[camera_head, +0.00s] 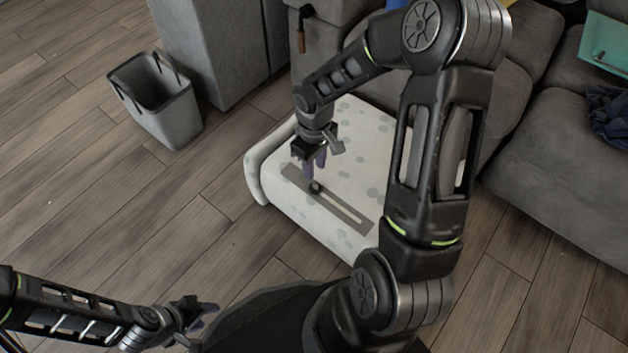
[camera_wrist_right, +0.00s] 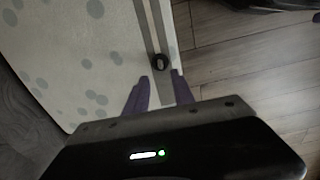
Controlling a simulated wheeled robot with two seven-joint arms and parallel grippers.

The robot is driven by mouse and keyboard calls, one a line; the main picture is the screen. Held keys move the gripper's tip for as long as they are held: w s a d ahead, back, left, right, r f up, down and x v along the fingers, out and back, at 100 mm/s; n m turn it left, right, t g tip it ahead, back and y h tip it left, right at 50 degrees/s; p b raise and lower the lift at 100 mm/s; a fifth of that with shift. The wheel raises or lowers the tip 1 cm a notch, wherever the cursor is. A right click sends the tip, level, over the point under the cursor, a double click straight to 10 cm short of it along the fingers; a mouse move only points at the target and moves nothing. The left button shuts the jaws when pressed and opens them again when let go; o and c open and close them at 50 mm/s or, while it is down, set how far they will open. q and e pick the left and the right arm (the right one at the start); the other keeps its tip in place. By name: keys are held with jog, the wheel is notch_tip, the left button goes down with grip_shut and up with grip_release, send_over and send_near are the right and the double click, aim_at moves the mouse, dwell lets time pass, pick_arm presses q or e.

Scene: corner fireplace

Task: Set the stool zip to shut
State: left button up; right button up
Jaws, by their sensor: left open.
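The stool (camera_head: 358,130) is a low white padded block with grey-green spots. Its zip (camera_head: 345,208) is a grey strip with a pale slot. My right gripper (camera_head: 314,172) points down just above the slider. In the right wrist view, its purple fingers (camera_wrist_right: 160,82) are apart with nothing between them, and the slider (camera_wrist_right: 160,62) lies just beyond the fingertips. My left gripper (camera_head: 200,318) is open and empty, low in the head view, away from the stool.
A grey bin (camera_head: 165,105) stands on the wooden floor (camera_head: 70,170) at the upper left. Grey sofas (camera_head: 570,170) stand behind and right of the stool. A dark blue cloth (camera_head: 610,112) lies on the right sofa. The floor left of the stool is clear.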

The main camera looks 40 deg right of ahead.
aim_at(314, 183)
notch_tip(314, 183, down, 8)
jog(key=b, duration=0.3)
jog(key=shift+r, duration=0.1)
jog(key=shift+c, duration=0.3)
grip_shut()
dwell(1.3)
